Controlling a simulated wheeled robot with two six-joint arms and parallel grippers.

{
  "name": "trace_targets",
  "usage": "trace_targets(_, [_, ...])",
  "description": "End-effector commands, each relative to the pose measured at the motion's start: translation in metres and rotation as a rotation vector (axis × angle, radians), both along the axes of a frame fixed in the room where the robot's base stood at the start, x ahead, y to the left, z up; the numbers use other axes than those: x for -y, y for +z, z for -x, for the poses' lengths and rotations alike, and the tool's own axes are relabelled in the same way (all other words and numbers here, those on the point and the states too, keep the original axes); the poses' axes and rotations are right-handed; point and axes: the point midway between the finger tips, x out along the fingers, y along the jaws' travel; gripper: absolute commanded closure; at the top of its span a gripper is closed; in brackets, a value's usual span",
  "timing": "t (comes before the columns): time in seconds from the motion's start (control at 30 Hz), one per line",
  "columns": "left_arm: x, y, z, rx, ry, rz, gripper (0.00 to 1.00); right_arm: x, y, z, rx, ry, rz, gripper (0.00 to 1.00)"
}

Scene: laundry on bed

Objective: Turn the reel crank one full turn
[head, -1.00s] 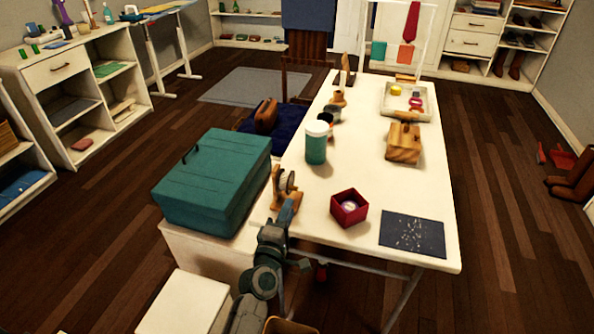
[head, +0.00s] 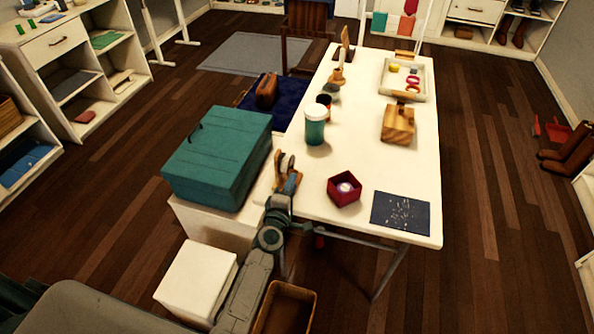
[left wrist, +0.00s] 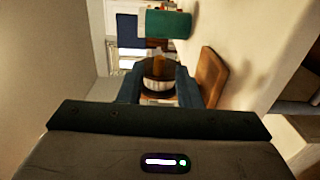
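The reel (head: 279,165) is a small wooden stand with a pale spool, at the near left edge of the white table. My left gripper (head: 291,183) reaches it from below and covers part of it. In the left wrist view the gripper's fingers (left wrist: 158,90) stand apart, with the dark and white spool (left wrist: 158,84) showing between or just beyond them. A brown piece, perhaps the crank, rises above the spool. A wooden side piece (left wrist: 211,76) stands right of the fingers. Contact with the crank cannot be made out. My right gripper is not in view.
On the white table (head: 350,148) stand a teal jar (head: 315,126), a red box (head: 344,190), a dark speckled mat (head: 400,212), a wooden block (head: 397,123) and a tray (head: 423,94). A teal chest (head: 216,165) sits close on the left.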

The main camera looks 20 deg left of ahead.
Motion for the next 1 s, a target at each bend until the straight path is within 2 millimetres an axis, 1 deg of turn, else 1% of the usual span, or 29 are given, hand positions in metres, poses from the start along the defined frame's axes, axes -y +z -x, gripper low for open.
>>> trace_targets(0.03, [0.000, 0.001, -0.011, 0.002, 0.000, -0.001, 0.69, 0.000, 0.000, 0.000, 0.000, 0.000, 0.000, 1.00])
trace_targets(0.1, [0.000, 0.000, -0.024, 0.002, 0.000, -0.001, 0.69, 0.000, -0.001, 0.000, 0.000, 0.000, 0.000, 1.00])
trace_targets(0.3, [-0.001, -0.002, -0.050, 0.001, 0.000, 0.000, 0.69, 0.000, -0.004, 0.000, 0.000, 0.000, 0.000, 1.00])
trace_targets(0.43, [-0.001, -0.002, -0.058, 0.000, 0.000, -0.001, 0.69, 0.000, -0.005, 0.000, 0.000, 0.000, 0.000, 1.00])
trace_targets(0.73, [-0.001, -0.002, -0.060, 0.000, 0.000, -0.001, 0.69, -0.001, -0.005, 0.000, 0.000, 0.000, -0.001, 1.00])
trace_targets(0.8, [-0.001, -0.002, -0.060, 0.000, 0.000, -0.001, 0.82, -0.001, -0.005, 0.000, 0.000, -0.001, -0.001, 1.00])
trace_targets(0.9, [0.000, -0.002, -0.060, 0.000, 0.000, 0.000, 1.00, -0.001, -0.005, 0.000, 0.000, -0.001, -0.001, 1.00])
trace_targets(1.0, [0.000, -0.002, -0.059, 0.000, 0.000, 0.000, 1.00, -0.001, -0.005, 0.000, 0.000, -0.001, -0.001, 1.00])
